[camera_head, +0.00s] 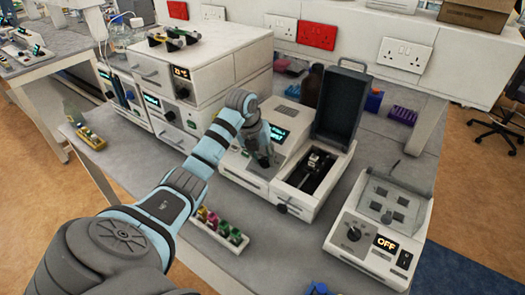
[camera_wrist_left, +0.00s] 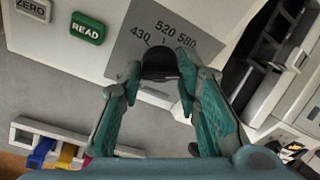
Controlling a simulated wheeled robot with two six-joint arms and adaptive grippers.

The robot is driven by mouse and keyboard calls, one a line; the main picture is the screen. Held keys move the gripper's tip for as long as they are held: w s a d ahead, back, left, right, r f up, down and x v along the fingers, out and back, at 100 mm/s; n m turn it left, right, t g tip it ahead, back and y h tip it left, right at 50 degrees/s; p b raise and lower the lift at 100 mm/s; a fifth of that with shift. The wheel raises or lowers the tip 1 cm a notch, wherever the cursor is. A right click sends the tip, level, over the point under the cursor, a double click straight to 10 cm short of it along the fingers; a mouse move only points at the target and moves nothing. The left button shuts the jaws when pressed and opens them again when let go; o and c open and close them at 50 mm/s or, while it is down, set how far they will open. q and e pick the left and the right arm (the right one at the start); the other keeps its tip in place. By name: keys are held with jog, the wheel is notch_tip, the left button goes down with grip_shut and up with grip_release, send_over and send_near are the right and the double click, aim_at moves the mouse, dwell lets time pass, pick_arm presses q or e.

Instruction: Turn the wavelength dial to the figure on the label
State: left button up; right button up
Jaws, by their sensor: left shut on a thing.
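The wavelength dial (camera_wrist_left: 160,64) is a dark round knob on a grey scale plate (camera_wrist_left: 130,48) in the left wrist view. The figures 430, 520 and 580 are printed around its far side. My left gripper (camera_wrist_left: 160,74) has its teal fingers on either side of the dial, shut on it. In the head view my left gripper (camera_head: 263,158) is at the front of the white spectrophotometer (camera_head: 243,178) and hides the dial. The spectrophotometer's display (camera_head: 279,134) is lit but too small to read. I cannot make out the label's figure. My right gripper is not in view.
An open dark lid (camera_head: 340,103) stands over the sample bay right of the dial. A white rack (camera_head: 222,231) with coloured items lies in front. A device reading OFF (camera_head: 378,238) stands at right. Green READ (camera_wrist_left: 87,28) and grey ZERO (camera_wrist_left: 34,9) buttons are left of the dial.

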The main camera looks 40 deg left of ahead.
pick_arm(q)
jog(key=o, duration=1.2)
jog(key=shift+c, duration=0.2)
jog(key=v, duration=0.7)
jog(key=shift+r, duration=0.25)
jog(key=shift+f, duration=0.1)
